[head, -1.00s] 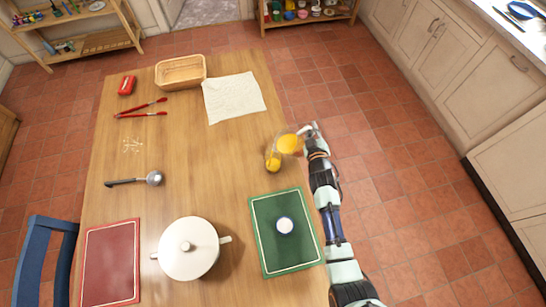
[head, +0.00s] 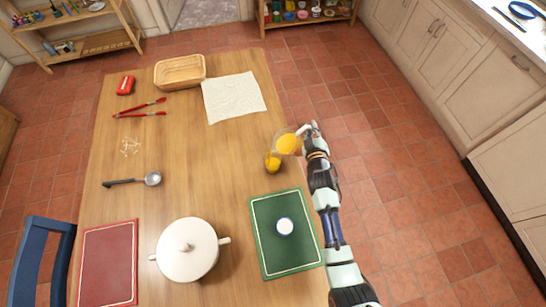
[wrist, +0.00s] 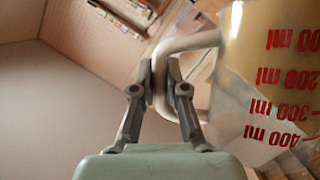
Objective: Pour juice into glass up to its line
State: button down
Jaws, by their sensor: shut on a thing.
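My gripper (wrist: 160,82) is shut on the light handle of a clear measuring jug (wrist: 265,100) with red ml marks, which read upside down in the wrist view. In the head view the jug (head: 287,143) holds orange-yellow juice and is beside and partly over the glass, at the table's right edge; its exact tilt is hard to tell. The glass (head: 273,164) stands on the table just below and left of the jug, with yellow juice in it. Its line and the juice level against it cannot be made out. No pouring stream is clear. The glass is not recognisable in the wrist view.
A green mat (head: 265,252) with a white round item (head: 285,227) lies nearer. A white lidded pot (head: 187,250), ladle (head: 135,180), red tongs (head: 140,109), white cloth (head: 233,97) and basket (head: 180,72) lie elsewhere.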

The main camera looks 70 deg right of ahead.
jog(key=shift+w+a+r+n+b, duration=0.15)
jog(key=shift+w+r+n+b, duration=0.05)
jog(key=shift+r+b, duration=0.15)
jog(key=shift+w+a+r+n+b, duration=0.15)
jog(key=shift+r+n+b, duration=0.05)
jog(key=shift+r+b, duration=0.15)
dwell(1.5)
jog(key=shift+s+d+p, duration=0.25)
jog(key=shift+s+p, duration=0.05)
jog(key=shift+p, duration=0.75)
jog(key=shift+s+d+f+m+y+p, duration=0.1)
jog(key=shift+s+d+f+m+p, duration=0.05)
jog(key=shift+d+f+m+p, duration=0.15)
jog(key=shift+s+d+f+m+y+p, duration=0.1)
jog(key=shift+s+f+m+p, duration=0.1)
jog(key=shift+f+p, duration=0.2)
jog(key=shift+s+d+f+m+y+p, duration=0.1)
jog(key=shift+s+d+f+m+p, duration=0.1)
jog(key=shift+f+p, duration=0.15)
jog(key=shift+w+f, duration=0.15)
jog(key=shift+a+p, duration=0.1)
jog(key=shift+p, duration=0.2)
jog(key=p, duration=0.3)
jog(key=shift+s+d, duration=0.2)
jog(key=shift+d, duration=0.1)
notch_tip(320, 180, down, 7)
jog(key=s+d+m+y+b, duration=0.1)
jog(key=s+d+m+b, duration=0.1)
jog(key=b, duration=0.8)
jog(key=shift+m+t+y, duration=0.3)
